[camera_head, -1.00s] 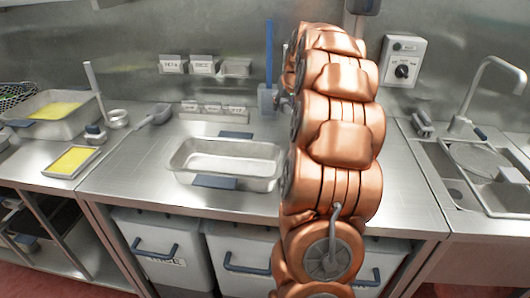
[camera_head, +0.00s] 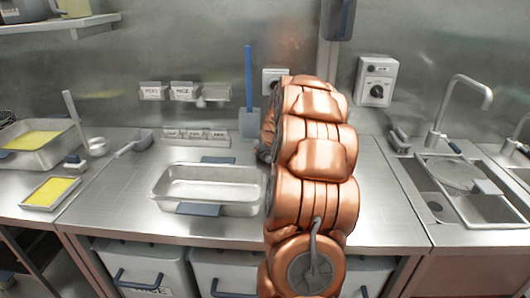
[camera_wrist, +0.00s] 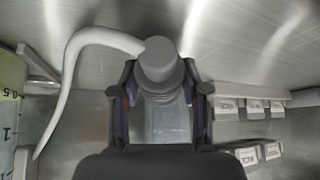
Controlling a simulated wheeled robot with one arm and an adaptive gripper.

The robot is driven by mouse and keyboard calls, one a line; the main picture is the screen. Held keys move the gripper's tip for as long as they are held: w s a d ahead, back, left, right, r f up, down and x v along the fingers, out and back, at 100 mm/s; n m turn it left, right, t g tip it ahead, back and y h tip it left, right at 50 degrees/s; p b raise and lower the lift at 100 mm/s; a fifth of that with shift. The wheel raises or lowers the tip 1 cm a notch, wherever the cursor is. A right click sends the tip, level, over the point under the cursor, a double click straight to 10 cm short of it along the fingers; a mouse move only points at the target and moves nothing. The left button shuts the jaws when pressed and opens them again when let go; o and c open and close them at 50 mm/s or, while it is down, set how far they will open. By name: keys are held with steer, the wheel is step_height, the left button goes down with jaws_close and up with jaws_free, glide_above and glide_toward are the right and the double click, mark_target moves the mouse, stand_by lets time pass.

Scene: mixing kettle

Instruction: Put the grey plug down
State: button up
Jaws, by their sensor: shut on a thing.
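The grey plug (camera_wrist: 160,68) sits between the two fingers of my gripper (camera_wrist: 161,95) in the wrist view, its round end pointing away from the palm. My gripper is shut on it. A thick pale cord (camera_wrist: 62,85) curves from the plug out to the left. A steel surface shows beyond the plug; I cannot tell how far away it is. In the head view my copper arm hides the plug and gripper. A white wall box (camera_head: 272,80), perhaps a socket, shows partly behind the arm.
A steel tray (camera_head: 208,205) stands on the counter left of my arm. A blue-handled paddle (camera_head: 249,90) is upright at the back wall. A sink (camera_head: 470,185) is at right. Part of a marked measuring jug (camera_wrist: 10,110) shows in the wrist view.

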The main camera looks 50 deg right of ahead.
steer(key=shift+f, duration=0.25)
steer(key=o, duration=1.2)
steer(key=shift+c, duration=0.2)
steer(key=shift+r, duration=0.2)
steer(key=shift+r, duration=0.15)
steer(key=b+v, duration=0.1)
steer(key=v, duration=1)
steer(key=shift+s+a+r+b, duration=0.15)
steer(key=shift+s+r+b, duration=0.1)
steer(key=shift+s+b, duration=0.05)
steer(key=shift+a, duration=0.1)
